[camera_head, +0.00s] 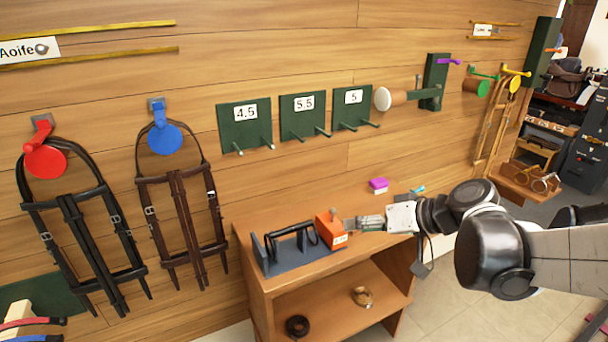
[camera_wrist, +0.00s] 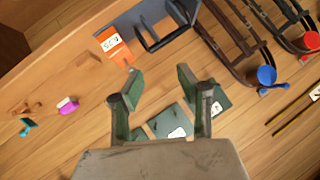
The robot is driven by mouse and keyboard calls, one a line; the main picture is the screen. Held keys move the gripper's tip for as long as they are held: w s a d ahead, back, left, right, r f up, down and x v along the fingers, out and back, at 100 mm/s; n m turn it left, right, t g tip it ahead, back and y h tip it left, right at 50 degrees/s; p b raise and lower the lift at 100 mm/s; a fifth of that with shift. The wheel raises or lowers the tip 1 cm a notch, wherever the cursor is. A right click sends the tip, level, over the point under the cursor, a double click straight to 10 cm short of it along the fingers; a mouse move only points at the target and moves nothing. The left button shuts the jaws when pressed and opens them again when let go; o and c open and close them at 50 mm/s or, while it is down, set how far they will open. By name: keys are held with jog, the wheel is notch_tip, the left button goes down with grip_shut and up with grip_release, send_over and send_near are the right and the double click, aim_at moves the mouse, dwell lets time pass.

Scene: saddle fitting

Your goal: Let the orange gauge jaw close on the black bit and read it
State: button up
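The orange gauge jaw (camera_head: 325,226) sits at the right end of a dark grey gauge base (camera_head: 318,254) on the wooden cabinet. Its small white label is too blurred to read surely. The black bit (camera_head: 273,241) rests on the base, left of the jaw; I cannot tell if they touch. My gripper (camera_head: 347,224) is just right of the jaw in the head view. In the wrist view my gripper (camera_wrist: 158,77) is open, with nothing between its fingers. There the orange jaw (camera_wrist: 122,56) lies beyond the left fingertip, and the black bit (camera_wrist: 151,43) beyond both.
Green plates marked 4.5 (camera_head: 232,139), 5.5 (camera_head: 292,126) and 5 (camera_head: 344,115) have pegs sticking out of the wall. Bridles hang at left.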

jog(key=w+d+f+n+t+y+b, duration=0.1)
jog(key=w+d+f+t+y+b, duration=0.1)
jog(key=w+f+b, duration=0.25)
jog(key=n+t+y+b, duration=0.2)
jog(key=y+b, duration=0.2)
send_near(332, 215)
jog(key=b+x, duration=0.1)
jog(key=x, duration=0.5)
jog(key=b+x, duration=0.1)
jog(key=x, duration=0.3)
jog(key=shift+w+d+r+b, duration=0.1)
jog(key=shift+w+r+b, duration=0.2)
jog(key=shift+r+b, duration=0.05)
grip_shut()
